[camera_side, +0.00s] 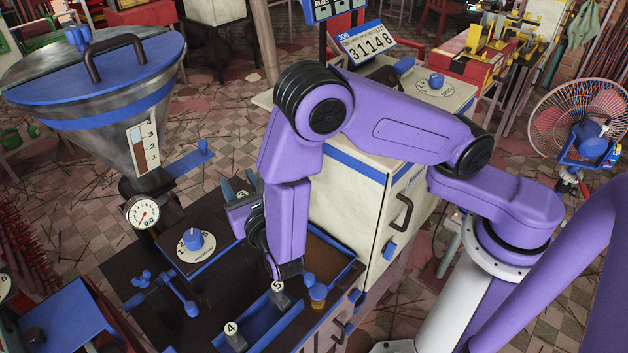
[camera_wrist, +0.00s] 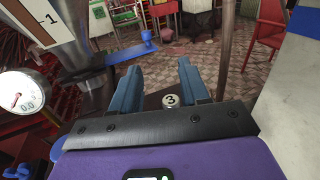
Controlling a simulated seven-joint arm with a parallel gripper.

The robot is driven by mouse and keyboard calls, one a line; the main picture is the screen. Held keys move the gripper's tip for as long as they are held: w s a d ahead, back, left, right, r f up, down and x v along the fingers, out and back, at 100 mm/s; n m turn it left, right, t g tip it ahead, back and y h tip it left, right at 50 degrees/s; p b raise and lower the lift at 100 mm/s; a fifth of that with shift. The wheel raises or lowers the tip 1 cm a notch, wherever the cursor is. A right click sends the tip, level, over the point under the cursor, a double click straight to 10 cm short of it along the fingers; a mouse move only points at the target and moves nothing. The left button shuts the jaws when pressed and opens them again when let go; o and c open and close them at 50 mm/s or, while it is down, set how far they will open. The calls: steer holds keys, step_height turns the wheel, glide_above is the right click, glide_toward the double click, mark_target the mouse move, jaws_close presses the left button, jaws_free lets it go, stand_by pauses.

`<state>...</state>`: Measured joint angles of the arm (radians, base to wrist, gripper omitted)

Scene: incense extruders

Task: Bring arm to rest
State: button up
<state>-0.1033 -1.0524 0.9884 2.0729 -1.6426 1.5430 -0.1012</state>
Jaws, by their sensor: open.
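My gripper (camera_side: 240,184) is beside the front of the pale cabinet, over the dark worktop, at the end of my bent purple arm. In the wrist view its two blue fingers (camera_wrist: 160,84) stand wide apart, with nothing held between them. A small round-topped piece marked 3 (camera_wrist: 171,101) shows in the gap between the fingers. I cannot tell how far it is below or beyond them. In the side view my wrist hides part of the worktop and the cabinet's lower edge.
A hopper (camera_side: 150,95) with a blue lid and a pressure gauge (camera_side: 143,212) stand left of my gripper. A dial knob (camera_side: 193,240) is on the worktop. Pieces marked 4 (camera_side: 232,335) and 5 (camera_side: 278,296) stand in a blue tray near an amber cup (camera_side: 318,296). The pale cabinet (camera_side: 345,215) is close behind.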

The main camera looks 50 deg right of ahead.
steer(key=s+d+m+g+h, duration=0.2)
steer(key=s+d+m+g, duration=0.35)
steer(key=s+g, duration=0.6)
steer(key=s+d+m+g+h, duration=0.35)
steer(key=s+d+g, duration=0.3)
steer(key=s, duration=0.95)
steer(key=d+r+m+t+y, duration=0.1)
steer(key=d+r+m+y, duration=0.4)
steer(key=r+m+y, duration=0.3)
steer(key=m+y, duration=0.2)
steer(key=y, duration=0.2)
steer(key=shift+s+d+r+m, duration=0.2)
steer(key=shift+m, duration=0.2)
